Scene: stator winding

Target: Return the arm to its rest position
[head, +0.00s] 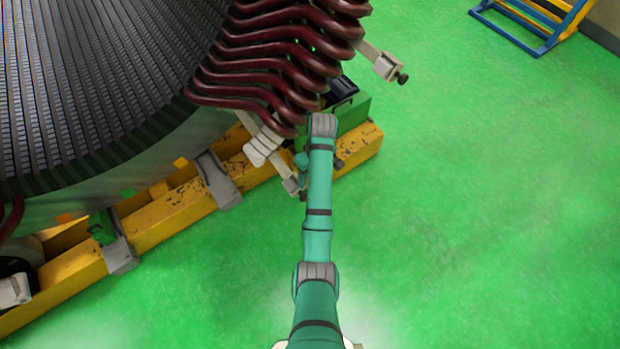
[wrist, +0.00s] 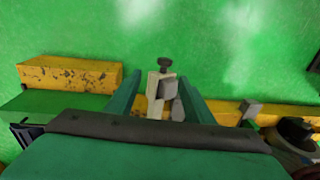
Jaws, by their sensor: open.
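My arm (head: 318,190) reaches up from the bottom of the head view to the stator's lower right side. My gripper is mostly hidden behind the arm there. In the wrist view my gripper (wrist: 160,76) is open, with its two teal fingers spread apart. A pale clamp block with a dark knob (wrist: 165,66) shows between the fingers in that view. I cannot tell whether they touch it. Nothing is seen held.
The large stator (head: 90,90) with dark red coils (head: 275,50) fills the upper left. It rests by a yellow beam (head: 165,220). Another clamp (head: 387,66) sticks out at the right. A blue-and-yellow stand (head: 535,25) is at the top right. Green floor (head: 480,220) is clear.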

